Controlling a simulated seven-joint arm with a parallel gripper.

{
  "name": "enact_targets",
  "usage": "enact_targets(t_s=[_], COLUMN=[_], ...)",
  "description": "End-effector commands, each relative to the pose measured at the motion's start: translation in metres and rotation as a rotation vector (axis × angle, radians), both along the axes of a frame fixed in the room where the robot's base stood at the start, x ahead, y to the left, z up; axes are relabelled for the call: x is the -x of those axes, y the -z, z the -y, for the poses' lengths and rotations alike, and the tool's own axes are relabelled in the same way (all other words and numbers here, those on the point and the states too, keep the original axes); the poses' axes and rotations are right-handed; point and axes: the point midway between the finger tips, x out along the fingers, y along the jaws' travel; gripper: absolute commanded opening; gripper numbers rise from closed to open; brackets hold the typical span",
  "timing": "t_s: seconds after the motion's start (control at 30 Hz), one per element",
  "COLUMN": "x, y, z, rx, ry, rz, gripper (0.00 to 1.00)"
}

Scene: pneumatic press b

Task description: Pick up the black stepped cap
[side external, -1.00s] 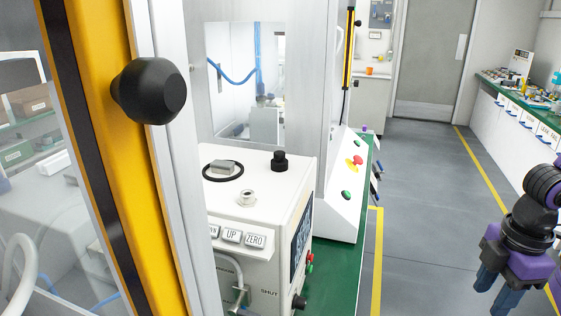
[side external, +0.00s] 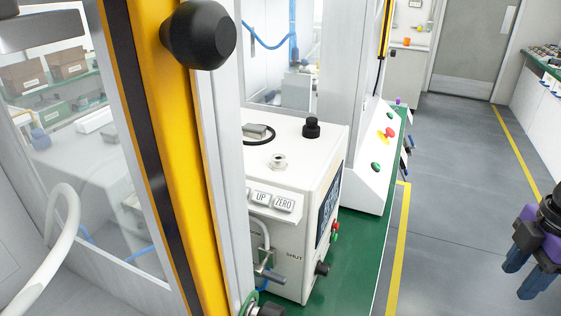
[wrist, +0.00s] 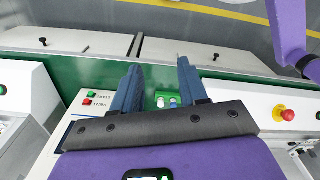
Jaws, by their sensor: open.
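The black stepped cap (side external: 311,128) sits upright on the top of the white instrument box (side external: 330,160), near its back right corner, in the side external view. I cannot make it out in the wrist view. My gripper (side external: 527,272) is at the right edge of the side external view, over the floor side of the bench and well apart from the cap. Its blue fingers point down. In the wrist view my gripper (wrist: 158,68) has its fingers spread and nothing held between them.
A silver fitting (side external: 278,161) and a black ring (side external: 257,136) with a grey block lie on the box top. A sloped white panel with a red emergency button (side external: 389,132) stands behind. A yellow post with a black knob (side external: 198,34) fills the left foreground. The floor aisle is clear.

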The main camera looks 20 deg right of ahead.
Motion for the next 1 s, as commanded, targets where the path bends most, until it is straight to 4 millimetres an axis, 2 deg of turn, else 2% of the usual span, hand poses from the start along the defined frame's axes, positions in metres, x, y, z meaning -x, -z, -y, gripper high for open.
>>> enact_targets(t_s=[0.23,0.27,0.3,0.37,0.67,0.77,0.83,1.0], x=[0.000,0.000,0.000,0.000,-0.002,-0.012,-0.028,-0.085], y=[0.000,0.000,0.000,0.000,-0.001,-0.008,-0.017,-0.050], z=[0.000,0.000,0.000,0.000,-0.002,-0.012,-0.025,-0.070], rx=[0.000,0.000,0.000,0.000,0.000,-0.003,-0.007,-0.006], ry=[0.000,0.000,0.000,0.000,-0.006,-0.047,-0.106,-0.326], rz=[0.000,0.000,0.000,0.000,0.002,0.010,0.023,0.074], gripper=[0.43,0.46,0.59,0.77,0.77,0.77,0.77,0.77])
